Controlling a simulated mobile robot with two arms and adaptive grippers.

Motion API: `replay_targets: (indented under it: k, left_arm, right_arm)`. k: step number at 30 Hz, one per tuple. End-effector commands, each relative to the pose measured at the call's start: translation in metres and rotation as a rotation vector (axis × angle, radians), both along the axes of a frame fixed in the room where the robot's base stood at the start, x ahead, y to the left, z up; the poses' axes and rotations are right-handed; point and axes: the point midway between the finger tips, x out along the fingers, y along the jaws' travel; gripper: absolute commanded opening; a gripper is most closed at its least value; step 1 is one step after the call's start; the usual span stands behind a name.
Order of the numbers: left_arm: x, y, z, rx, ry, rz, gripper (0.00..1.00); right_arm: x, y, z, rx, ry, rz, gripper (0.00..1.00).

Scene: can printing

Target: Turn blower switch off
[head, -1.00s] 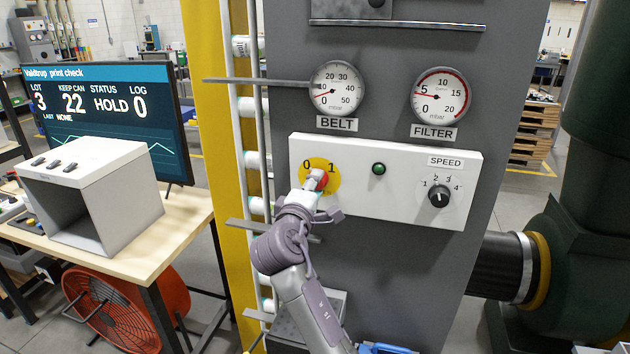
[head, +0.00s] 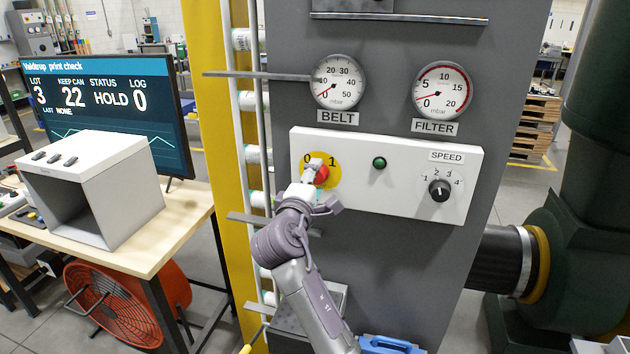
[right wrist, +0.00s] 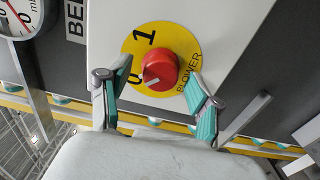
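The blower switch is a red knob on a yellow disc (head: 333,183) marked 0 and 1, on a white panel (head: 400,190). In the right wrist view the red knob (right wrist: 161,70) shows, with BLOWER printed beside it. The knob's white mark is on the side towards the 0. My right gripper (head: 314,172) is at the knob and partly covers it in the head view. In the right wrist view, its two fingers (right wrist: 157,100) are spread, one each side of the knob, with gaps between. My left gripper is out of view.
The panel also has a green lamp (head: 379,163) and a speed dial (head: 439,190). Above are the BELT gauge (head: 338,82) and FILTER gauge (head: 441,90), both reading low. A metal bar (head: 255,76) juts left. A monitor (head: 110,105) shows HOLD.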

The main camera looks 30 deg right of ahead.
Motion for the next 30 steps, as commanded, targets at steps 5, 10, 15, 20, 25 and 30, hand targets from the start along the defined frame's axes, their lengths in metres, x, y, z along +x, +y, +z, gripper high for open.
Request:
replay_targets:
  k: [5, 10, 15, 20, 25, 30]
  left_arm:
    - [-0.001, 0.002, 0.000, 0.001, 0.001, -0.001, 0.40]
    - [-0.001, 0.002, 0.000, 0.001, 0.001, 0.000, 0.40]
    - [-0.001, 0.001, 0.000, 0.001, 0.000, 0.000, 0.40]
    - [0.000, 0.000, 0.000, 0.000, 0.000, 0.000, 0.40]
    - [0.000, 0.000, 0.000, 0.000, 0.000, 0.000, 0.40]
    - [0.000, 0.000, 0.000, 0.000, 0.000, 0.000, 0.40]
  right_arm:
    - [0.000, 0.000, -0.001, 0.002, 0.001, -0.001, 0.64]
    - [-0.007, 0.009, -0.002, 0.002, 0.003, 0.001, 0.64]
    - [-0.028, 0.035, -0.002, 0.004, 0.003, 0.003, 0.64]
    - [-0.051, 0.061, -0.002, 0.004, 0.002, 0.002, 0.64]
    - [-0.068, 0.082, -0.002, 0.002, 0.003, 0.002, 0.64]
    - [-0.077, 0.091, -0.001, 0.000, 0.001, 0.000, 0.64]
